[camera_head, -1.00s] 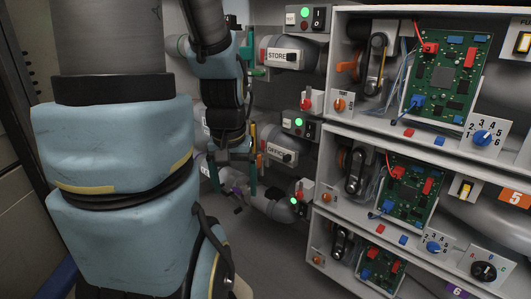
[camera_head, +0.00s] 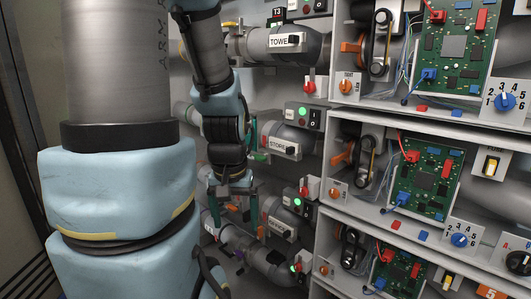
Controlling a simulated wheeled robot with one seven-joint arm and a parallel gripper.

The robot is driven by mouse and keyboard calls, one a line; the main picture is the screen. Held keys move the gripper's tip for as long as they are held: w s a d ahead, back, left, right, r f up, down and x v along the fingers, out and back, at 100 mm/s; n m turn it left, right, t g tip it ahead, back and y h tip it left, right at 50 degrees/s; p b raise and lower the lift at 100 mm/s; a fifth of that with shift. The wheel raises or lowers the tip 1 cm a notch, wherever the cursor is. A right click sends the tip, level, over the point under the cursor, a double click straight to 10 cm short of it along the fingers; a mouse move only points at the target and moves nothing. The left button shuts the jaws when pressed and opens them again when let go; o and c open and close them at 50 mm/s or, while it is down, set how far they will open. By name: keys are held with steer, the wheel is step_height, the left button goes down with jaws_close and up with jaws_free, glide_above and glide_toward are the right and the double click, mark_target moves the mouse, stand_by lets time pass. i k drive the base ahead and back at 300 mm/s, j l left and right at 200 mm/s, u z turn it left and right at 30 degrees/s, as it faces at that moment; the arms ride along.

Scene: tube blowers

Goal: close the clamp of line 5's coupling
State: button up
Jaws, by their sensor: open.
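My gripper (camera_head: 234,213) is at the left of the pipe rack, fingers pointing down, with a gap between its two green fingers. Nothing shows held. The pipe labelled OFFICE (camera_head: 283,230) is just right of and slightly below it. An orange tag reading 5 (camera_head: 490,293) is at the lower right, on the same shelf level as that pipe. An orange part (camera_head: 262,232) shows by the left end of the OFFICE pipe. Line 5's coupling and clamp cannot be told clearly; my arm and gripper hide part of that area.
Pipes labelled STORE (camera_head: 278,145) and TOWER (camera_head: 286,40) run above. Switch boxes with green lamps stick out beside them. Shelves at the right hold circuit boards (camera_head: 428,178), belts and blue knobs (camera_head: 504,101). The shelf edges lie close right of the pipes.

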mark_target(261, 230)
steer(key=j+u, duration=0.7)
steer(key=i+j+u, duration=0.1)
steer(key=u, duration=0.25)
steer(key=j, duration=0.1)
